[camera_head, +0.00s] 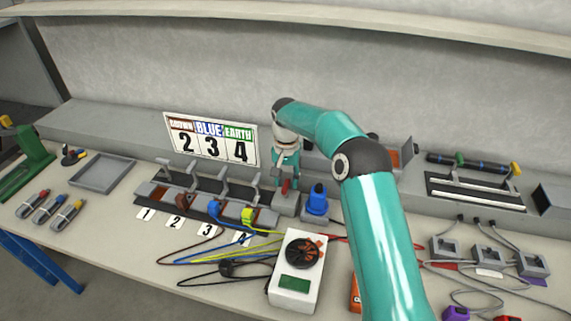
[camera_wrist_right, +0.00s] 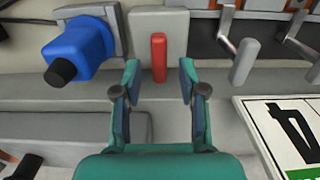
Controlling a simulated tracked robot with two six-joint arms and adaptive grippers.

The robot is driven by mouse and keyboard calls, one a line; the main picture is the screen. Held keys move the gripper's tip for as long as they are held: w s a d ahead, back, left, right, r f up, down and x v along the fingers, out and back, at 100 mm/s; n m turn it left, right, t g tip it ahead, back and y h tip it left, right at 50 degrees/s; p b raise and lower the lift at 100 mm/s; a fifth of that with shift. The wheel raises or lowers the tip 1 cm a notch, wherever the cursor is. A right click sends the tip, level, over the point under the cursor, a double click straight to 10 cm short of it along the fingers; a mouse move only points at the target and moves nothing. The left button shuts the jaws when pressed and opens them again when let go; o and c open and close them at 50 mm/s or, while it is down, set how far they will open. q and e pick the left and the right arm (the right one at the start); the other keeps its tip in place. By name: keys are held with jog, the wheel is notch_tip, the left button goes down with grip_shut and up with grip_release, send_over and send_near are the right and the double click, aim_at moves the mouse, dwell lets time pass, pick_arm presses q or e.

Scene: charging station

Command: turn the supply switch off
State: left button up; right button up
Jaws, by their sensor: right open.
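The supply switch shows in the wrist view as a red lever (camera_wrist_right: 159,52) on a light grey box (camera_wrist_right: 173,22). In the head view the red lever (camera_head: 285,187) is small and partly hidden by my right gripper (camera_head: 286,178). In the wrist view my right gripper (camera_wrist_right: 160,76) is open, with one fingertip on each side of the lever's near end. I see gaps on both sides and no contact. My left gripper is in neither view.
A blue connector (camera_wrist_right: 78,52) sits close beside the switch. A row of terminals with grey levers (camera_head: 220,185) and a number sign (camera_head: 211,140) stand to its left in the head view. A white meter (camera_head: 297,272) and loose cables lie in front.

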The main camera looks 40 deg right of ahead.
aim_at(286, 183)
notch_tip(286, 183, up, 11)
dwell(0.4)
jog(key=shift+f, duration=0.1)
